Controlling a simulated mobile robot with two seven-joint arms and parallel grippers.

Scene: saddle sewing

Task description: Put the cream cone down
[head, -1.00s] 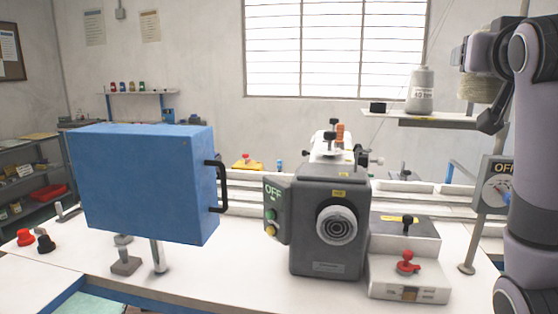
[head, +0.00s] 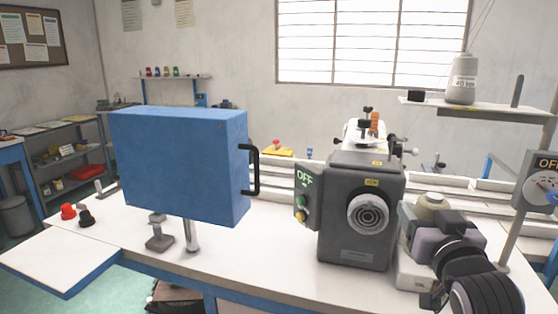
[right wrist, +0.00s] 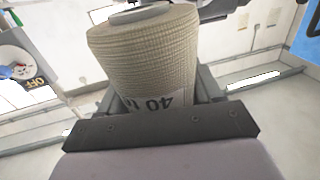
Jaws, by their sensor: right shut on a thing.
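The cream cone (head: 430,202) is mostly hidden behind my right gripper (head: 436,222) in the head view, low over the right part of the bench beside the grey machine. In the right wrist view the cream cone (right wrist: 145,55) fills the middle, with a "40" label showing on its lower part. My right gripper (right wrist: 165,98) is shut on it there, one finger on each side. I cannot tell whether the cone touches the surface below. My left gripper is not in view.
A grey machine (head: 350,245) with an OFF panel stands left of my gripper. A blue box (head: 175,165) with a black handle is further left. Another, greyish cone (head: 463,82) stands on the shelf (head: 490,112). A dial post (head: 540,182) is at the right edge.

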